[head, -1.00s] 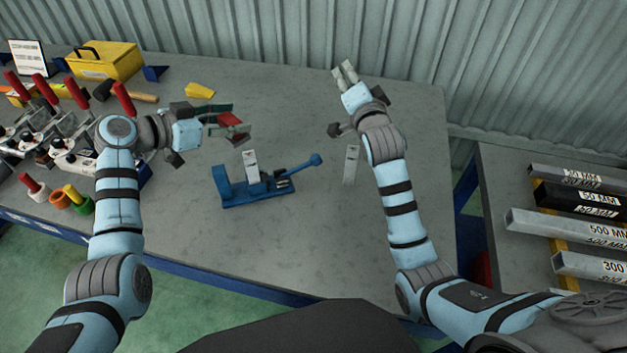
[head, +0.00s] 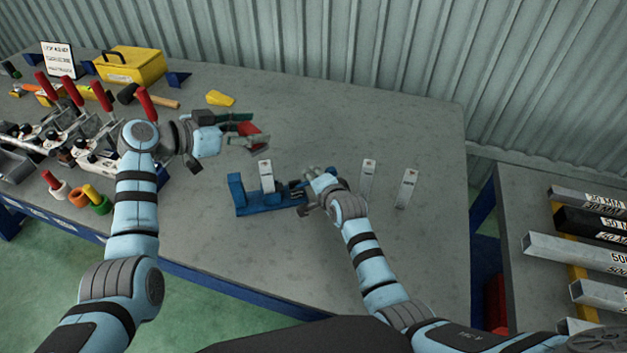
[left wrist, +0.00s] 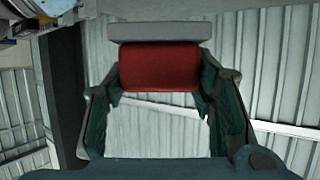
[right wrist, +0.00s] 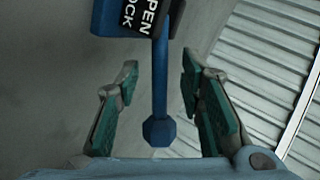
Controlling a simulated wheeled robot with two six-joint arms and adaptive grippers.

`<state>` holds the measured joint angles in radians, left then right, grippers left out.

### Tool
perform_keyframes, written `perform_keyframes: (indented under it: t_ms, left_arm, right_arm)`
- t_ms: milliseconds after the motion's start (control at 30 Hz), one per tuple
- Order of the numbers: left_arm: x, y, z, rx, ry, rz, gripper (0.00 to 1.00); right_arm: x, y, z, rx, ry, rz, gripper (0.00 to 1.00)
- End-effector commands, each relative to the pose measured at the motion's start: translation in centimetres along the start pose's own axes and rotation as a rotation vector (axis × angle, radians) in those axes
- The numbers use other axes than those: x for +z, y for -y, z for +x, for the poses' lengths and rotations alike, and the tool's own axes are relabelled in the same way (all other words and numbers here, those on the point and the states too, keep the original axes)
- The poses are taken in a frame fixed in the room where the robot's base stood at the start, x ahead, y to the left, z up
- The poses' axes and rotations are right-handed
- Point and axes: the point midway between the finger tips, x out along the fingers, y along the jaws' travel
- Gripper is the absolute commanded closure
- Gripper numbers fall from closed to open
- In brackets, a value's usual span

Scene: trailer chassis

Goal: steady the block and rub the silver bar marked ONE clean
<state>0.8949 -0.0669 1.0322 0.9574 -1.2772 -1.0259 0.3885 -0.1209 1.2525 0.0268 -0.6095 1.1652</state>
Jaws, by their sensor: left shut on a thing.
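A blue clamp block (head: 237,192) stands on the bench with a silver bar (head: 267,178) upright in it. My left gripper (head: 243,134) is shut on a red block with a grey face (head: 252,130), held behind and above the clamp; the red block also fills the fingers in the left wrist view (left wrist: 160,66). My right gripper (head: 318,176) is at the clamp's right end. In the right wrist view its open fingers stand apart on either side of the blue lever's knob (right wrist: 160,132). Two more silver bars (head: 368,180) (head: 407,188) stand to the right. Their markings are too small to read.
Red-handled clamps (head: 101,97), coloured rings (head: 97,199), a hammer (head: 150,99) and a yellow toolbox (head: 132,65) crowd the bench's left. A yellow wedge (head: 220,98) lies behind my left gripper. A rack of labelled bars (head: 575,250) is at right. The front middle of the bench is clear.

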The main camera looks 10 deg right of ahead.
Motion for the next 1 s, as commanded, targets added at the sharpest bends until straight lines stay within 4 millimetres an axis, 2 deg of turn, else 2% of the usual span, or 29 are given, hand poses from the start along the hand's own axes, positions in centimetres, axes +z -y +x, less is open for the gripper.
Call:
perform_keyframes:
  t_ms: [100, 333, 567, 1000]
  left_arm:
    - [-0.05, 0.00, 0.00, 0.000, -0.001, 0.001, 0.82]
    - [-0.05, 0.00, 0.00, 0.000, -0.001, 0.000, 0.82]
    - [-0.04, 0.01, -0.02, 0.000, -0.001, 0.000, 0.82]
    - [-0.02, 0.02, -0.04, -0.001, -0.001, 0.000, 0.82]
  right_arm:
    - [-0.02, 0.00, 0.79, 0.001, 0.000, 0.000, 0.65]
    - [-0.02, -0.03, 0.90, 0.000, 0.000, -0.001, 0.65]
    - [0.00, -0.02, 0.89, 0.001, 0.000, -0.001, 1.00]
    - [0.03, -0.03, 0.89, 0.001, 0.001, -0.001, 1.00]
